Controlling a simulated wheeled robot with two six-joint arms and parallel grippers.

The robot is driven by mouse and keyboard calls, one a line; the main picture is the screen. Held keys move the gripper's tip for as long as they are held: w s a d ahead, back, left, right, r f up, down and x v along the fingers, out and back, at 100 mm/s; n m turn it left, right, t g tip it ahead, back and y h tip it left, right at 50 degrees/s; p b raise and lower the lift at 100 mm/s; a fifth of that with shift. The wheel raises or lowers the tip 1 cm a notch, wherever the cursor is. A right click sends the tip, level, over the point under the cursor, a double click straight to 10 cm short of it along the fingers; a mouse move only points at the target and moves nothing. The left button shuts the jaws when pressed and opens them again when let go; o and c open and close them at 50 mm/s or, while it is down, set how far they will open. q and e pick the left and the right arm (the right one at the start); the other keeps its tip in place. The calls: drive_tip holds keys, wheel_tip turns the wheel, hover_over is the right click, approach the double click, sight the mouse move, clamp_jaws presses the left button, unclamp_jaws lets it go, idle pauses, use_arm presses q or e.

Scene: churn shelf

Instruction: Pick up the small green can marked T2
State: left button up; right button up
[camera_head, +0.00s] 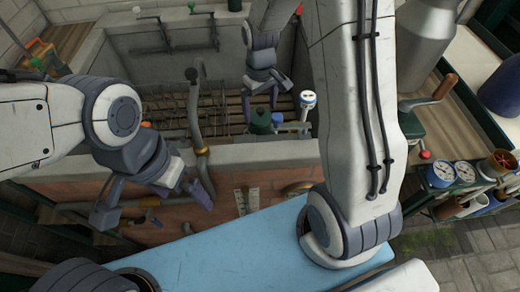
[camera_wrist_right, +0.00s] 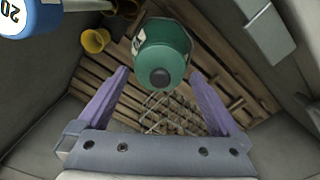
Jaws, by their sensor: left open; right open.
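The small green can (camera_head: 261,121) stands in the slatted basin below my right gripper (camera_head: 262,100) in the head view. In the right wrist view the green can (camera_wrist_right: 165,50) shows its dark round knob and part of a white label, whose marking I cannot read fully. It lies ahead of and between the two purple fingers of the right gripper (camera_wrist_right: 160,75), which is open and empty; I cannot tell the exact gap. My left gripper (camera_head: 152,203) is open and empty, in front of the basin's brick front wall.
A yellow cup (camera_wrist_right: 96,40) is close by in the wrist view. A grey pipe (camera_head: 195,115) rises at the left, and wire racks (camera_wrist_right: 175,115) lie on the slats.

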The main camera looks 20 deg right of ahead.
sight(261, 117)
wheel_tip(261, 117, down, 5)
drive_tip(key=shift+r, duration=0.2)
drive_tip(key=shift+c, duration=0.3)
drive_tip(key=c, duration=1.5)
clamp_jaws()
drive_tip(key=shift+r, duration=0.1)
